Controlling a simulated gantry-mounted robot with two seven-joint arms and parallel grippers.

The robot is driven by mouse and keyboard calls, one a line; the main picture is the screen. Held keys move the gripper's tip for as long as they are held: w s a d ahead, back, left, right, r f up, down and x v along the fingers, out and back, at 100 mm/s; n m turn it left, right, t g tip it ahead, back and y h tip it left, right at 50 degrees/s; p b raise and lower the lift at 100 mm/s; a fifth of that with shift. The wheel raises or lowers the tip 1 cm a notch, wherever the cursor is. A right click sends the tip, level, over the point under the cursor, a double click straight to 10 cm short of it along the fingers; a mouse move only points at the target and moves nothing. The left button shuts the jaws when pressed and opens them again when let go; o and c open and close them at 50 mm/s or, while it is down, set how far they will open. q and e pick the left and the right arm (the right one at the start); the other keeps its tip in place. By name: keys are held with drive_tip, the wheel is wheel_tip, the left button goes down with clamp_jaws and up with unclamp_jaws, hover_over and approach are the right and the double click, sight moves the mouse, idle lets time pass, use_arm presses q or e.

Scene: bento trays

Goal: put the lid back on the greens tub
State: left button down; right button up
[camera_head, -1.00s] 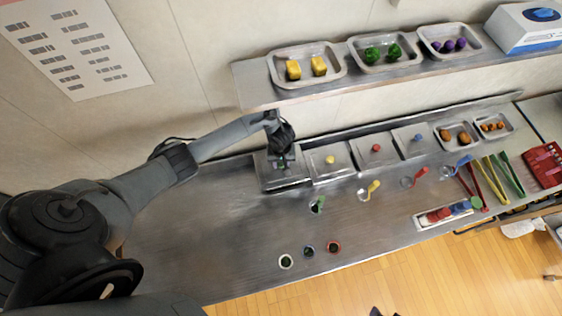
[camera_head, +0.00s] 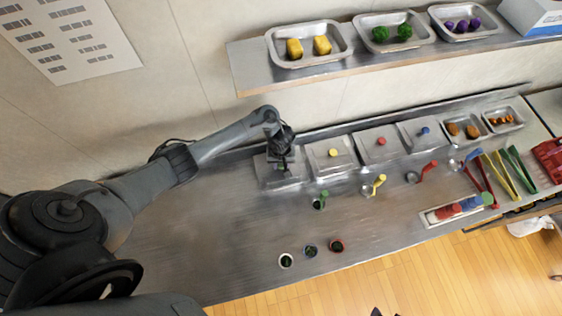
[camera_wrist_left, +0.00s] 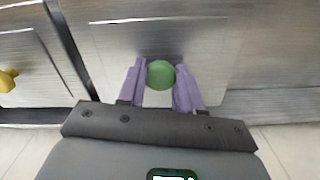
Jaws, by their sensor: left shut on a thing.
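The greens tub (camera_head: 266,184) is the leftmost metal tub in the row at the back of the counter. My left gripper (camera_head: 282,167) is over it, pointing down. In the left wrist view, the gripper (camera_wrist_left: 160,85) has its purple fingers shut on the round green knob (camera_wrist_left: 160,74) of a flat metal lid (camera_wrist_left: 112,55). The lid is at the tub's top; I cannot tell whether it rests on the rim or hangs just above. The gripper hides part of the lid and tub in the head view. My right gripper is not clearly in view.
Lidded tubs with a yellow knob (camera_head: 333,153), a red knob (camera_head: 381,141) and a blue knob (camera_head: 425,130) stand to the right. A green-handled ladle (camera_head: 320,200) and small cups (camera_head: 286,261) are on the counter. The shelf (camera_head: 250,75) overhangs behind. The counter's left part is clear.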

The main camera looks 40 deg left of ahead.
idle(0.5)
use_arm(q)
drive_tip(key=shift+p, duration=0.5)
drive_tip(key=shift+p, duration=0.4)
idle(0.9)
drive_tip(key=shift+f, duration=0.1)
drive_tip(key=shift+c, duration=0.9)
unclamp_jaws()
wheel_tip(320, 180, up, 4)
drive_tip(key=p, duration=0.5)
drive_tip(key=shift+r+p, duration=1.5)
drive_tip(key=shift+p, duration=0.55)
